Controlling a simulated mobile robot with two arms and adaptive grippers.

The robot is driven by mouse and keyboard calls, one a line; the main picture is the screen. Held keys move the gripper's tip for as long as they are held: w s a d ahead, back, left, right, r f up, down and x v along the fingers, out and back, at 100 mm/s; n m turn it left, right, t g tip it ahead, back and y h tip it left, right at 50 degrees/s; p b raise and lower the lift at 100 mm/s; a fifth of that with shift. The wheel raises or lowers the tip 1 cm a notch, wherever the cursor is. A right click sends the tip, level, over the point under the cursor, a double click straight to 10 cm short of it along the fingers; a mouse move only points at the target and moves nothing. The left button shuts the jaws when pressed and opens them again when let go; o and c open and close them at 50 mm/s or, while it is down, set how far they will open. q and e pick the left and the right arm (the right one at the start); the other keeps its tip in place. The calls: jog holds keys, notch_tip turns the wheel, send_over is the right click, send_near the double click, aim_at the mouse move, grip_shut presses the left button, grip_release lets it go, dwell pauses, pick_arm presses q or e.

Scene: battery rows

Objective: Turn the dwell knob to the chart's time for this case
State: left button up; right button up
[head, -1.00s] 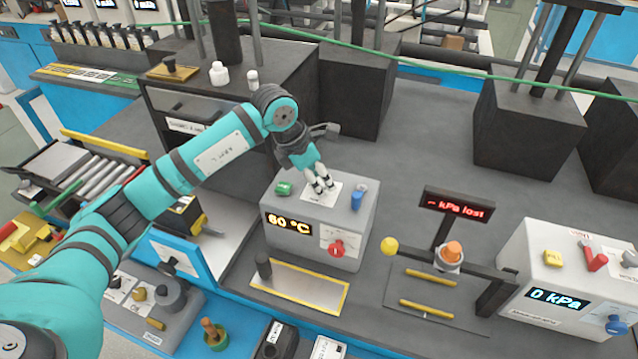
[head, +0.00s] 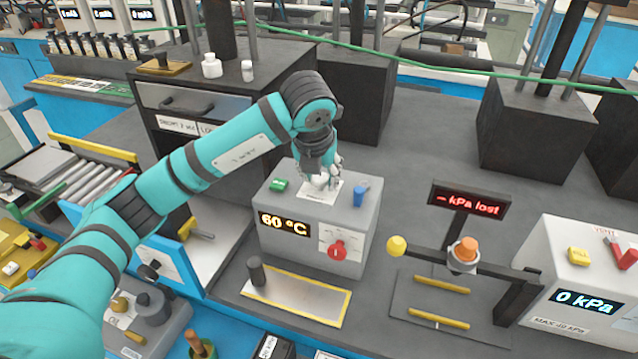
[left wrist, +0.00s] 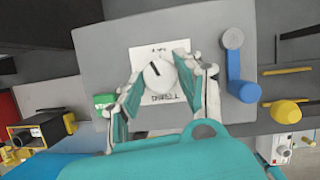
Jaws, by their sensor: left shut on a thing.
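The grey box (head: 290,225) with the "60 °C" display stands on the bench in the middle of the head view. On its top, a white round knob (left wrist: 160,74) with a black pointer mark sits on a white label plate (left wrist: 141,60). In the wrist view the pointer aims to the upper left. My left gripper (head: 323,184) points down at the box top; it also shows in the left wrist view (left wrist: 160,82), its two fingers closed on the knob from both sides. In the head view the gripper hides the knob. My right gripper is not in view.
A green button (head: 279,184) and a blue lever (head: 359,196) flank the knob; a red dial (head: 338,250) is on the box front. A "kPa lost" sign (head: 468,201) and a "0 kPa" box (head: 572,270) stand to the right. A black cabinet (head: 190,130) stands behind left.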

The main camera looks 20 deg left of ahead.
pick_arm(q)
jog(key=n+b, duration=0.1)
jog(key=n+y+b, duration=0.1)
jog(key=n, duration=0.1)
jog(key=shift+w+d+n, duration=0.1)
jog(key=shift+d+n, duration=0.05)
jog(key=shift+n, duration=0.15)
jog(key=shift+n+g+y, duration=0.3)
jog(key=shift+n+y, duration=0.2)
jog(key=shift+n, duration=0.3)
jog(key=shift+n+g+y, duration=0.3)
jog(key=shift+n, duration=0.7)
jog(key=o, duration=1.1)
jog(key=v, duration=1.2)
jog(key=shift+w+d, duration=0.1)
